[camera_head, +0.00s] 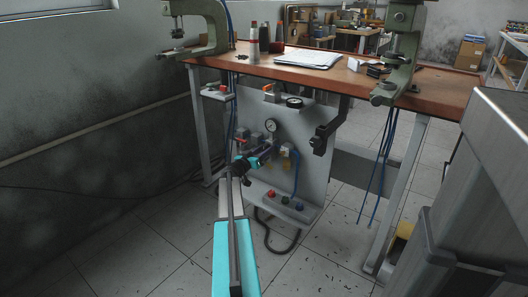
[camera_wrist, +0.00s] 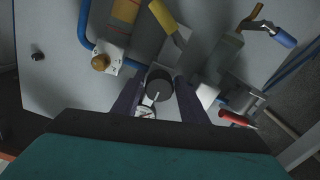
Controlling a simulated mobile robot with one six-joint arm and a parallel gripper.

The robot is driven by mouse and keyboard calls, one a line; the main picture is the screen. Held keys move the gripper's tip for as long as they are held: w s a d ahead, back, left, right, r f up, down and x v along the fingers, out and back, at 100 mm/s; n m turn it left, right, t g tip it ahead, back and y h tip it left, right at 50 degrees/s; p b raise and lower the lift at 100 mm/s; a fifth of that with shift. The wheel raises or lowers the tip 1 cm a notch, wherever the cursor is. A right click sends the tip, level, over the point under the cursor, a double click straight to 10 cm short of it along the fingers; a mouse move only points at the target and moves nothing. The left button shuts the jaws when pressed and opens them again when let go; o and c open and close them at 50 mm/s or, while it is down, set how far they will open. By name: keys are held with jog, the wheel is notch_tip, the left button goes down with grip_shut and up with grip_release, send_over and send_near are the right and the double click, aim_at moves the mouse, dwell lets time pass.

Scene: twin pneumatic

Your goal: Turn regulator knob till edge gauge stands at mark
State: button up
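A dark round knob (camera_wrist: 160,82) lies between the two fingertips of my gripper (camera_wrist: 158,92) in the wrist view. The fingers stand on either side of it, with a visible gap at each side. A pale dial (camera_wrist: 146,112) shows partly below the knob; its reading is unclear. In the head view my gripper (camera_head: 256,160) is at the grey panel (camera_head: 312,165), and the knob there is hidden or too small to tell. A white-faced gauge (camera_head: 271,126) sits on the panel above my gripper. A dark gauge (camera_head: 294,102) sits at the panel's top edge; its needle and mark are unreadable.
A yellow-handled lever (camera_wrist: 163,17), a brass knob (camera_wrist: 100,62), a blue-handled lever (camera_wrist: 283,38) and a red-tipped part (camera_wrist: 238,119) surround the knob. Coloured buttons (camera_head: 285,200) sit low on the panel. The wooden bench (camera_head: 335,77) overhangs it. Blue hoses hang nearby.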

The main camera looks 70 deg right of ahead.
jog(key=c, duration=0.7)
jog(key=shift+o, duration=0.2)
